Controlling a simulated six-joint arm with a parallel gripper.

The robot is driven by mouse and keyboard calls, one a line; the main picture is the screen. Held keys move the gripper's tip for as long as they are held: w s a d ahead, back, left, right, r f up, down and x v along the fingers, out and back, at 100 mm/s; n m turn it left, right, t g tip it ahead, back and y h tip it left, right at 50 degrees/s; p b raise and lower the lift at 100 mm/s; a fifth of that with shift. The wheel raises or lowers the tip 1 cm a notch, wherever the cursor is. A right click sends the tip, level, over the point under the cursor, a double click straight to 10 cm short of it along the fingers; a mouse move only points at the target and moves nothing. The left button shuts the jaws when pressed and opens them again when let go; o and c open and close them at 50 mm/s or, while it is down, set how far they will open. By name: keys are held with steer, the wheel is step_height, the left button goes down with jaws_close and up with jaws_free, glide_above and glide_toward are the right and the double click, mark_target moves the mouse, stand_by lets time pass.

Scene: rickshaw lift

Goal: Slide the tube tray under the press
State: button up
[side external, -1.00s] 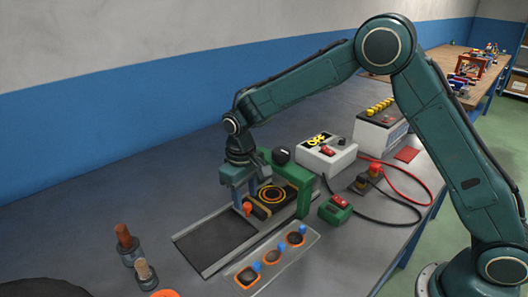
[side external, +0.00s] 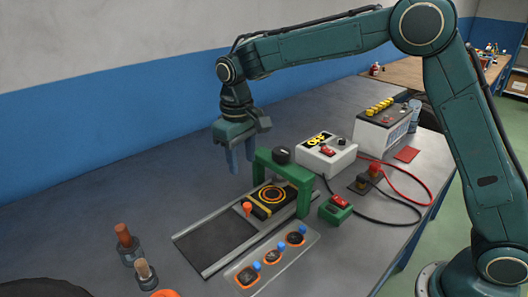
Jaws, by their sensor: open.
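The tube tray (side external: 268,200) is a dark block with yellow-orange rings on top and an orange knob (side external: 247,207) at its front left end. It sits between the rails of a dark track (side external: 216,239). The green press (side external: 305,191) is an arch with a black knob (side external: 282,155) on top, standing across the track. The tray's right part is at or partly beneath the arch; its exact depth is hard to tell. My gripper (side external: 240,160) is open and empty, fingers down, above and behind the tray, left of the press.
A grey plate (side external: 263,278) with several round orange-rimmed pieces lies in front of the track. A green box with a red switch (side external: 336,208), a grey control box (side external: 325,154), a battery (side external: 381,130) and cables stand right. Two small brushes (side external: 128,243) stand at left.

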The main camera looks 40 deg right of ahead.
mark_target(247, 205)
stand_by(0.3)
steer(key=m, duration=1)
steer(key=shift+w+d+m, duration=0.15)
steer(key=shift+w+m, duration=0.15)
steer(key=shift+m, duration=0.1)
steer(key=shift+f, duration=0.2)
steer(key=f, duration=1.3)
steer(key=shift+s+d+f, duration=0.25)
steer(key=shift+s, duration=0.05)
jaws_close()
